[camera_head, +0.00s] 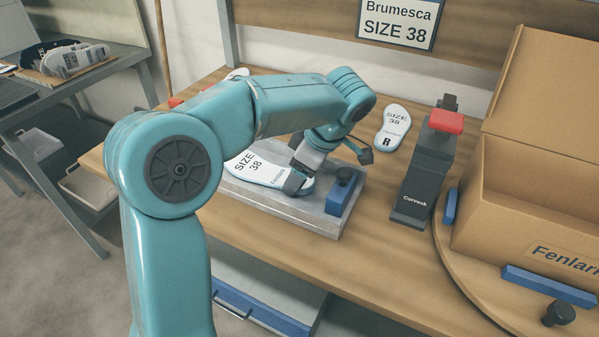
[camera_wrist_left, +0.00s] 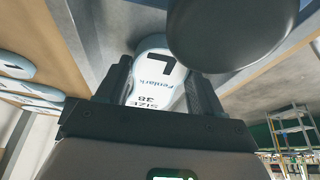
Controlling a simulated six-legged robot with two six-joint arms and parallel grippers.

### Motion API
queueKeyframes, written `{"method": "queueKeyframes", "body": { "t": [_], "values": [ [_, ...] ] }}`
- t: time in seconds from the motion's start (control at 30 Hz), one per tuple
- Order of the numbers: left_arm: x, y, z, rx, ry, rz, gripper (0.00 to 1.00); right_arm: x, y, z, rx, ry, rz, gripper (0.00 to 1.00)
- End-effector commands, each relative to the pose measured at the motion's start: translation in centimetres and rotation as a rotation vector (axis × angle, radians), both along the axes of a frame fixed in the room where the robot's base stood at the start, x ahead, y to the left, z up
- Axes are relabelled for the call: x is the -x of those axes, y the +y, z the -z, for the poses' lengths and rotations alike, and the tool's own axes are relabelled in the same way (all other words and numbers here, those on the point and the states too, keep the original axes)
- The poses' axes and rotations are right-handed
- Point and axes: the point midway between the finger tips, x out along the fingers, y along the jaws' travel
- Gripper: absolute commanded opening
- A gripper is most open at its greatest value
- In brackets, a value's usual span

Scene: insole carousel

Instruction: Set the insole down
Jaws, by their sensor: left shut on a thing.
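A white insole (camera_head: 253,170) printed "SIZE 38" is at the grey plate (camera_head: 325,223) on the workbench, partly hidden behind my left arm. My left gripper (camera_head: 297,184) is shut on this insole near its right end. The left wrist view shows the insole (camera_wrist_left: 154,78) between the two dark fingers, with "L", "Fenlark" and "SIZE 38" on it. It lies flat, on or just above the plate; I cannot tell whether it touches. A blue block (camera_head: 344,193) with a dark knob sits at the plate's right end. My right gripper is not in view.
A second insole (camera_head: 393,127) marked "R" lies behind the plate. A dark device (camera_head: 423,172) with a red top stands to the right. A cardboard box (camera_head: 540,190) sits on a round wooden board (camera_head: 462,273) with blue blocks. A sign (camera_head: 398,20) hangs behind.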

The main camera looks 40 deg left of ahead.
Motion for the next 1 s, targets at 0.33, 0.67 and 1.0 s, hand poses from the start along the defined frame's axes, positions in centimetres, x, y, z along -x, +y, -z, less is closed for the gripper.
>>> {"method": "queueKeyframes", "body": {
  "t": [0.33, 0.67, 1.0],
  "values": [
    [0.0, 0.0, 0.3, 0.0, 0.0, 0.0, 0.92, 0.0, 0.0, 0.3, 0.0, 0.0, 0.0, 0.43],
    [-0.3, -0.5, -1.6, 0.0, -0.003, 0.002, 0.92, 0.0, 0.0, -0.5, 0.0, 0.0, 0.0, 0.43],
    [-1.3, -3.3, -8.8, 0.0, -0.003, 0.002, 0.92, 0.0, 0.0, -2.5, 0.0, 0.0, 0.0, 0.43]
  ]
}}
